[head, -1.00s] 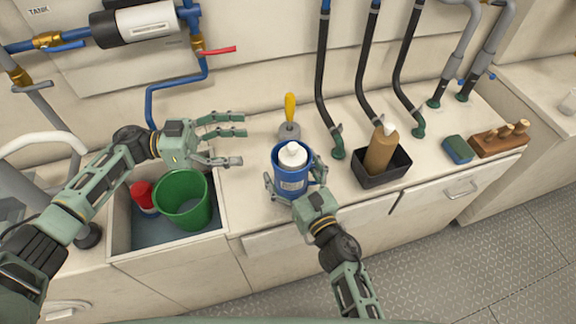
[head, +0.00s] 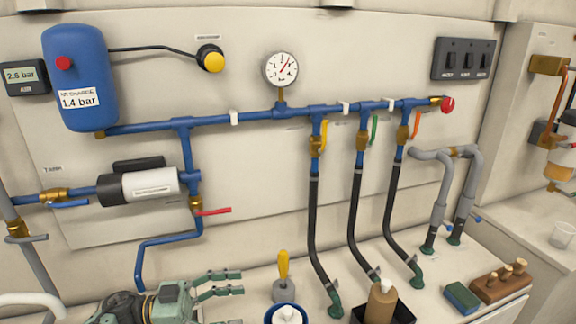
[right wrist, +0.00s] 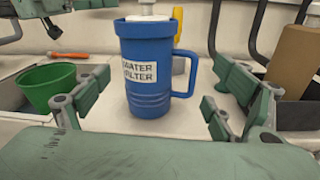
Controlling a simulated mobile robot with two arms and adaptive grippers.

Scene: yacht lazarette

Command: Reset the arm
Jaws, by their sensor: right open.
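My right gripper (right wrist: 165,108) is open in the right wrist view, with a finger at each side of the picture. A blue jug (right wrist: 150,105) labelled "WATER FILTER" stands upright on the counter between or just beyond these fingers; I cannot tell whether they touch it. A white part sticks out of its top. In the head view only the jug's top rim (head: 271,316) shows at the bottom edge, and the right gripper is out of that view. My left gripper (head: 240,303) shows at the lower left with its fingers spread and nothing between them.
A green bucket (right wrist: 50,87) stands left of the jug. Blue pipes (head: 250,117), black hoses and a gauge (head: 281,69) cover the wall.

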